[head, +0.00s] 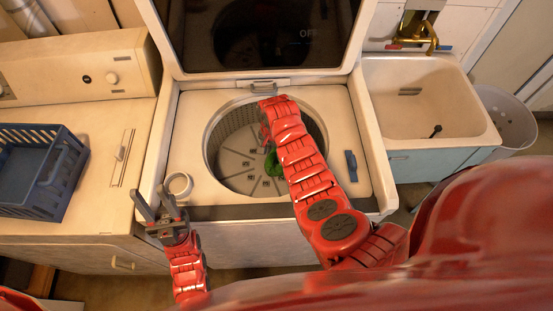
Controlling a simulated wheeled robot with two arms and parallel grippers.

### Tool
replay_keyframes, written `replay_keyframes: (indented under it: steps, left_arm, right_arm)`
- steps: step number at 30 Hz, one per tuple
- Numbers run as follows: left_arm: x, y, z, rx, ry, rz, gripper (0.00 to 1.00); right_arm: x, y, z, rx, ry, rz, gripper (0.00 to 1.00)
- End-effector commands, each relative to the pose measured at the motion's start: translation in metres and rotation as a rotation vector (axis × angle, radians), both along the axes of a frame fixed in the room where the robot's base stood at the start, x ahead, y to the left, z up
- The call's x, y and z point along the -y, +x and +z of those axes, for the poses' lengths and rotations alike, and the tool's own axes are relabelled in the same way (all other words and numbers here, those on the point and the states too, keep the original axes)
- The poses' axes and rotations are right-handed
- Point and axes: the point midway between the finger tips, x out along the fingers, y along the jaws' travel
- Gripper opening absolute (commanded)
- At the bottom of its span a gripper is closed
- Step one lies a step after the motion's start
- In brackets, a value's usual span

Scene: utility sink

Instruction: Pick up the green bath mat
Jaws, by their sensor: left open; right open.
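The green bath mat (273,164) shows as a small green patch inside the round drum (232,160) of the open top-loading washer. My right arm reaches over the drum and covers part of the mat. My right gripper is hidden behind its own arm, so I cannot see its fingers or whether it touches the mat. My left gripper (156,208) is open and empty, pointing up in front of the washer's front left corner, well apart from the mat.
The washer's raised lid (262,35) stands behind the drum. A white roll (179,185) sits on the washer's left rim. A blue basket (40,170) is on the left machine. A sink (425,95) and a white bin (507,120) are at right.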

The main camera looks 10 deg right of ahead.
Motion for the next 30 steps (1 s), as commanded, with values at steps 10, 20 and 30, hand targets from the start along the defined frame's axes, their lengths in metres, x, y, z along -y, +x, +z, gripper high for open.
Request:
replay_keyframes:
  steps: [10, 20, 30]
  left_arm:
    - [0.0, 0.0, -0.0002, 0.0, 0.0, 0.0, 0.42]
    - [0.0, 0.0, -0.0002, 0.0, 0.0, 0.0, 0.42]
    - [0.0, 0.0, -0.0002, 0.0, 0.0, 0.0, 0.42]
  right_arm:
    - [-0.0002, 0.0006, 0.0002, 0.001, 0.0, 0.001, 0.38]
    - [-0.0003, 0.0008, 0.0004, 0.002, 0.001, 0.001, 0.0]
    - [-0.0003, 0.0009, 0.0006, 0.003, 0.0, 0.001, 0.0]
